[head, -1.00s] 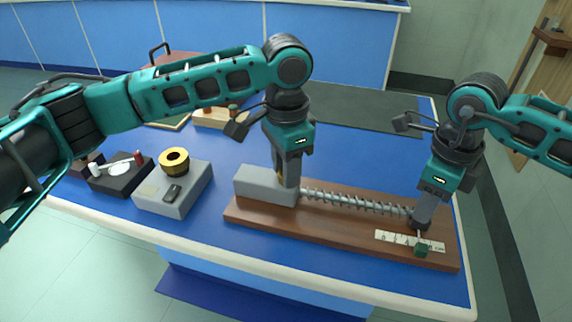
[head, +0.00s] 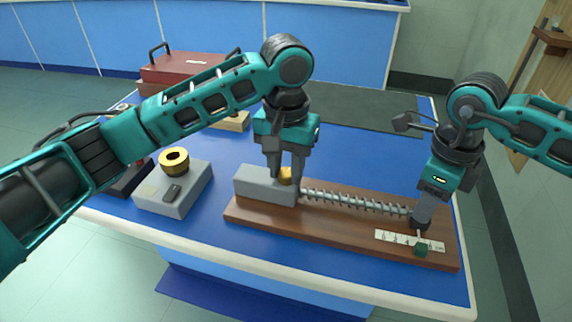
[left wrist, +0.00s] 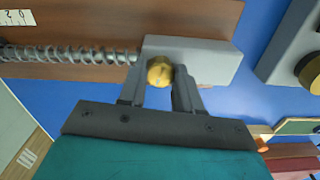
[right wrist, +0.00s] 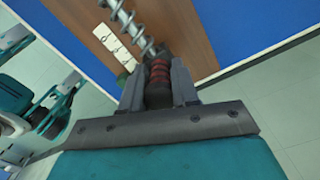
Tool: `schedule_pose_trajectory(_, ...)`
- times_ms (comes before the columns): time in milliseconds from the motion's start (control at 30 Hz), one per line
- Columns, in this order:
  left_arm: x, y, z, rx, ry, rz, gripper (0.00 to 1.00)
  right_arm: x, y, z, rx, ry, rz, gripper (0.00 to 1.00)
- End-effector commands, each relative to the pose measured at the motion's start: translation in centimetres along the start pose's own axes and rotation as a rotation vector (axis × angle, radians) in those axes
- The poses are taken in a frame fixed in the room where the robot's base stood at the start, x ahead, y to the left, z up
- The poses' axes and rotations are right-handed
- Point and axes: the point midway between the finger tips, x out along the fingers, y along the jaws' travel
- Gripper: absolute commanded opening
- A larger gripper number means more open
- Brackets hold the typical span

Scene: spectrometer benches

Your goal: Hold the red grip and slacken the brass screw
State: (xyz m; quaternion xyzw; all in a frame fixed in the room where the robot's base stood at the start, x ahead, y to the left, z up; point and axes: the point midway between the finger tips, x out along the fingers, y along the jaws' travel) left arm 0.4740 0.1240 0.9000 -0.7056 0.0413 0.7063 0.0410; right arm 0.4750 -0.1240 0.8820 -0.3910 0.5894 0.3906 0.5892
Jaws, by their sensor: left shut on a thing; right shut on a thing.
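The brass screw (head: 286,175) is a round gold knob at the right end of a grey block (head: 255,185) on a brown wooden board (head: 320,228). My left gripper (head: 284,180) points down and is shut on it; the left wrist view shows the knob (left wrist: 160,71) between the fingertips. The red grip (right wrist: 158,78) is a ribbed red and black handle at the spring's end in the right wrist view. My right gripper (right wrist: 158,92) is shut around it. In the head view my right gripper (head: 421,218) hides the grip.
A coil spring (head: 355,202) runs along the board from the block towards my right gripper. A white scale (head: 410,240) and a green marker (head: 421,250) lie at the board's right end. A grey box with a brass ring (head: 174,156) stands left; a red case (head: 185,68) is behind.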

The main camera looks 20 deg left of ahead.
Motion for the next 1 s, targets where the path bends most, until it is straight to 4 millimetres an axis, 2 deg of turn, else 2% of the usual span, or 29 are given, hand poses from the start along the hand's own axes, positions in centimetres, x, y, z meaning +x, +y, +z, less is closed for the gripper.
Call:
schedule_pose_trajectory(333, -0.17, -0.08, -0.12, -0.127, 0.004, -0.001, 0.03, -0.12, -0.13, -0.07, 0.002, 0.0, -0.003, 0.0)
schedule_pose_trajectory(833, -0.22, -0.12, -0.16, -0.143, 0.006, 0.0, 0.03, -0.12, -0.12, -0.07, 0.002, 0.0, -0.002, 0.0)
schedule_pose_trajectory(867, -0.22, -0.12, -0.16, -0.143, 0.006, 0.0, 0.36, -0.12, -0.12, -0.07, 0.002, 0.0, -0.002, 0.0)
schedule_pose_trajectory(1000, -0.17, -0.08, -0.11, -0.142, 0.004, 0.0, 0.5, -0.12, -0.13, -0.07, 0.002, 0.0, -0.003, 0.0)
